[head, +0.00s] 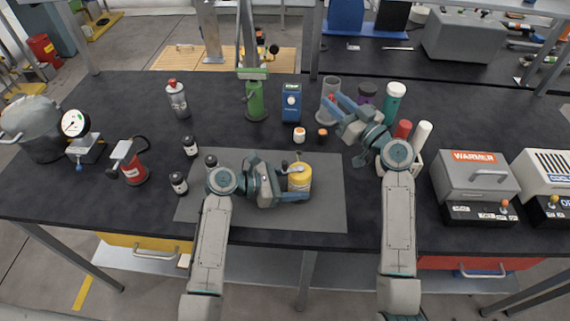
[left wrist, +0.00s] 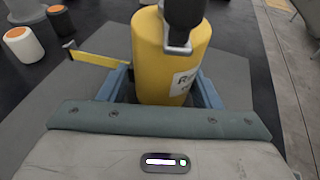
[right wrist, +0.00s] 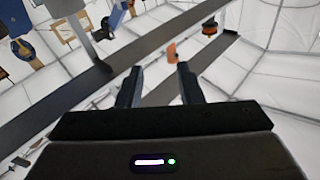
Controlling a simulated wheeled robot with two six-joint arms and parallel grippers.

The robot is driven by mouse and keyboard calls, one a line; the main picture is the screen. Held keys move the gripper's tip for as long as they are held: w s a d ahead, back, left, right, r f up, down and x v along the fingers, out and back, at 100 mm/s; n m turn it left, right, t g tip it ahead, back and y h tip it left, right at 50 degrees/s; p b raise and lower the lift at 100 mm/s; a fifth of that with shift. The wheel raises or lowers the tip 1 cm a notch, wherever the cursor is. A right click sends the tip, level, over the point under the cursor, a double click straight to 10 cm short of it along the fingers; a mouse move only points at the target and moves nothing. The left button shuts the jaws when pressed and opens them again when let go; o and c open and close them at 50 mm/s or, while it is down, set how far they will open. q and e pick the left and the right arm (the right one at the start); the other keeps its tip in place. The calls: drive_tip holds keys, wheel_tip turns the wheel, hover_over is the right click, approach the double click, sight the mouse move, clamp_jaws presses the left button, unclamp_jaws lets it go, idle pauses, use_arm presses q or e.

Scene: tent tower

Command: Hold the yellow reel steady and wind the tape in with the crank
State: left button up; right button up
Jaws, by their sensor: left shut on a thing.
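The yellow reel (head: 301,178) stands upright on the grey mat (head: 327,207). My left gripper (head: 296,183) is shut around its body from the left. The left wrist view shows the reel (left wrist: 165,65) between the two fingers, with a dark crank knob (left wrist: 184,10) and metal arm above its top. A yellow tape strip (left wrist: 97,58) sticks out from the reel to the left, with a dark tab at its end. My right gripper (head: 336,108) is raised at the back right, away from the reel. In the right wrist view its fingers (left wrist: 160,95) are apart with nothing between them.
A grey cylinder (head: 331,88) stands close to the right gripper. Two small orange-topped jars, the nearer one white (head: 299,135), stand behind the mat. A blue meter (head: 291,102) and green bottle (head: 255,102) are further back. The WARMER box (head: 474,178) is at the right.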

drive_tip(key=s+a+f+n+g+y, duration=0.2)
drive_tip(key=s+f+n+g+y, duration=0.3)
drive_tip(key=g, duration=0.3)
drive_tip(key=n+g, duration=0.6)
drive_tip(key=g, duration=0.1)
approach(285, 170)
drive_tip(key=shift+h, duration=0.3)
drive_tip(key=a, duration=0.6)
drive_tip(key=a+r, duration=0.1)
drive_tip(key=a, duration=0.3)
drive_tip(key=shift+w+r, duration=0.1)
drive_tip(key=shift+w, duration=0.15)
clamp_jaws()
